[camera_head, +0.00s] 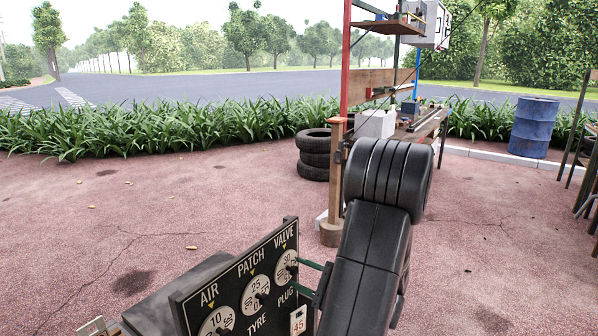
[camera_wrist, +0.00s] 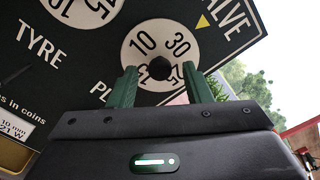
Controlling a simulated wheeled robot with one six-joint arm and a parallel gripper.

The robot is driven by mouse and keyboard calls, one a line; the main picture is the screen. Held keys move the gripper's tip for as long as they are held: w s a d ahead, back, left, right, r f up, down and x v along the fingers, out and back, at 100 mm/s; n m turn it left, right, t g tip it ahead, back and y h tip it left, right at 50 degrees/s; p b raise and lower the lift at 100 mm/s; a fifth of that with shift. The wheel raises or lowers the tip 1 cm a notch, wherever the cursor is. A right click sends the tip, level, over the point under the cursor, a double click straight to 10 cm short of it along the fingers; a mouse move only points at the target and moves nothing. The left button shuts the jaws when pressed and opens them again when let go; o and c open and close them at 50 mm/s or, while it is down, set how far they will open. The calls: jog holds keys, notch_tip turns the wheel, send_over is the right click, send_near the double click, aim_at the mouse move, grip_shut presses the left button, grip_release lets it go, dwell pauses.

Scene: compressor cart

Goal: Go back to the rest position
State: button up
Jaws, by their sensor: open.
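My gripper (camera_wrist: 161,82) is open, with its two green fingers on either side of the black knob of the VALVE dial (camera_wrist: 143,40) in the wrist view. I cannot tell whether the fingers touch the knob. In the head view my gripper (camera_head: 309,277) reaches from the right to the black price panel (camera_head: 236,262), level with the VALVE dial (camera_head: 285,266). The panel reads AIR, PATCH and VALVE above three white dials, with TYRE and PLUG below. My black arm stands at the centre right and hides part of the ground behind it.
Stacked tyres (camera_head: 313,154) and a wooden post (camera_head: 333,190) stand behind my arm. A workbench (camera_head: 425,128) and a blue drum (camera_head: 533,127) are farther right. Red paved ground (camera_head: 130,215) lies open to the left, up to a strip of plants (camera_head: 150,128).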

jog(key=n+b, duration=0.2)
jog(key=n, duration=0.2)
jog(key=shift+f+b, duration=0.1)
jog(key=shift+b, duration=0.2)
jog(key=shift+n+b, duration=0.4)
jog(key=shift+n, duration=0.5)
jog(key=shift+r, duration=0.2)
